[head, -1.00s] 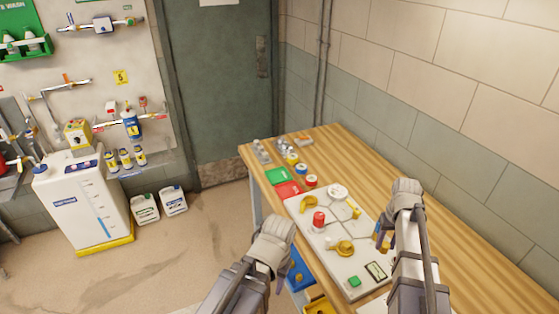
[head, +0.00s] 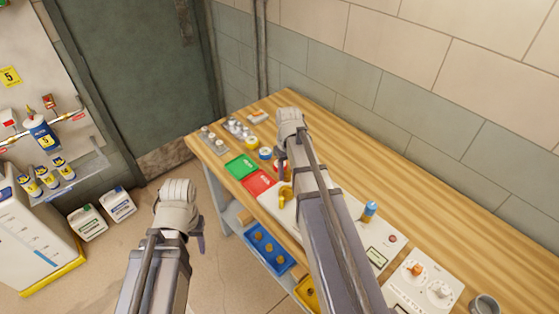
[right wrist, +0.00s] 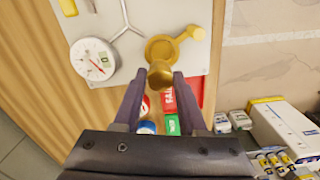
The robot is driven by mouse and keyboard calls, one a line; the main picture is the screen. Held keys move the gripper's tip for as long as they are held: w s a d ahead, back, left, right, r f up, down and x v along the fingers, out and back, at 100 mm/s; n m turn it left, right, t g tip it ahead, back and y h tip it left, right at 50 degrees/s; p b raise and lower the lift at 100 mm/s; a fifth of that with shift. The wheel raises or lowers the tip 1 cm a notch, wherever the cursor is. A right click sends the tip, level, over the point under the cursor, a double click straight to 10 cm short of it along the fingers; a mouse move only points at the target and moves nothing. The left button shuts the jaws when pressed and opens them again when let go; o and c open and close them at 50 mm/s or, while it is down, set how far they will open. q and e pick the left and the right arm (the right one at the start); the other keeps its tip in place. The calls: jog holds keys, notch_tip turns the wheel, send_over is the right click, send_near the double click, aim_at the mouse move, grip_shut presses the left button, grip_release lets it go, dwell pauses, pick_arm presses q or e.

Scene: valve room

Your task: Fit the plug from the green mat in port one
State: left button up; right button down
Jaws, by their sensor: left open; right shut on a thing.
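The brass plug (right wrist: 160,73) is between the fingertips of my right gripper (right wrist: 160,82) in the right wrist view. It overlaps a yellow round fitting (right wrist: 164,47) on the white panel (right wrist: 200,55); I cannot tell whether they touch, or which port this is. In the head view my right gripper (head: 283,160) is over the panel's far end and its arm hides most of the panel. The green mat (head: 242,167) lies beyond, with no plug visible on it. My left gripper (head: 195,228) is open and empty, left of the bench.
A red mat (head: 259,183) adjoins the green one. The wrist view shows a dial gauge (right wrist: 94,59) beside the fitting. A blue-topped item (head: 369,211) stands on the panel. A blue tray (head: 265,250) is below the bench edge. The bench's wall side is clear.

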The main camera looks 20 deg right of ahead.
aim_at(287, 181)
jog(key=r, duration=0.1)
jog(key=r+p, duration=0.1)
jog(key=shift+s+a+r+n, duration=0.1)
jog(key=shift+s+r+n, duration=0.2)
jog(key=shift+s, duration=0.05)
jog(key=shift+f, duration=0.2)
pick_arm(q)
notch_tip(287, 181, down, 4)
jog(key=b, duration=0.6)
jog(key=shift+s+f+b, duration=0.1)
jog(key=shift+f+b, duration=0.1)
jog(key=shift+b, duration=0.1)
pick_arm(e)
notch_tip(287, 181, down, 6)
jog(key=shift+f, duration=0.25)
pick_arm(q)
jog(key=shift+f+b, duration=1)
jog(key=shift+b, duration=0.05)
pick_arm(e)
jog(key=shift+f, duration=1)
dwell(0.7)
jog(key=shift+s, duration=0.1)
jog(key=shift+c, duration=2.3)
grip_release()
jog(key=shift+s, duration=0.1)
jog(key=shift+o, duration=0.4)
